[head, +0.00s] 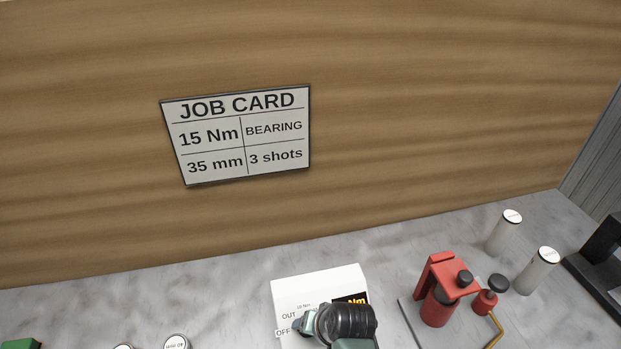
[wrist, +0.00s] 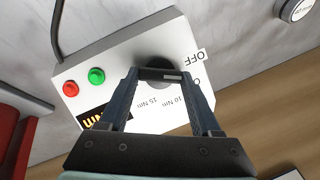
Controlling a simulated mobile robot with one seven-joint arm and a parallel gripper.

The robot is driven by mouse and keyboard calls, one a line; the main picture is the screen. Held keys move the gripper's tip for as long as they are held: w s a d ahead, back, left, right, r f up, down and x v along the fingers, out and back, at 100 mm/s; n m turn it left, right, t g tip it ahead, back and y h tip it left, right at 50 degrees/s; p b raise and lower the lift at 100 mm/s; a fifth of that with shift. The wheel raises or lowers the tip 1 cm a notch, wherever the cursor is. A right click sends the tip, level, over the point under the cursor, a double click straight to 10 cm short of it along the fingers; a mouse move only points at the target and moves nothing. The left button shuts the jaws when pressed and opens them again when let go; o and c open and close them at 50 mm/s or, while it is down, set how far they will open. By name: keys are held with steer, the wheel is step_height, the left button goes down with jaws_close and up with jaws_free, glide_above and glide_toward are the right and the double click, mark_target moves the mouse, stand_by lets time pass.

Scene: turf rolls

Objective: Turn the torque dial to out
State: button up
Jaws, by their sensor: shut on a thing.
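The torque dial (wrist: 158,66) is a dark round knob on the face of a white control box (wrist: 140,42) in the wrist view. Printed labels around it read OFF, 10 Nm and 15 Nm, with another label partly covered by a finger. My gripper (wrist: 160,77) has its two fingers on either side of the dial and is shut on it. I cannot tell which label the dial points at. In the head view the white box (head: 315,283) stands on the bench, and my dark wrist hides the dial. The OUT and OFF labels show at its left.
The box has a red button (wrist: 70,88), a green button (wrist: 97,75) and a display. A red tool (head: 437,300) on a grey plate stands right of the box. White cylinders (head: 503,232) stand farther right. A job card (head: 240,135) hangs on the wooden wall.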

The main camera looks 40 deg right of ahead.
steer(key=shift+d+m+t+p, duration=0.1)
steer(key=shift+m+t+p, duration=0.35)
steer(key=shift+m, duration=0.85)
steer(key=shift+y, duration=0.3)
steer(key=o, duration=1.4)
steer(key=shift+s, duration=0.15)
steer(key=b+v, duration=0.2)
steer(key=v, duration=1.1)
steer(key=shift+f, duration=0.1)
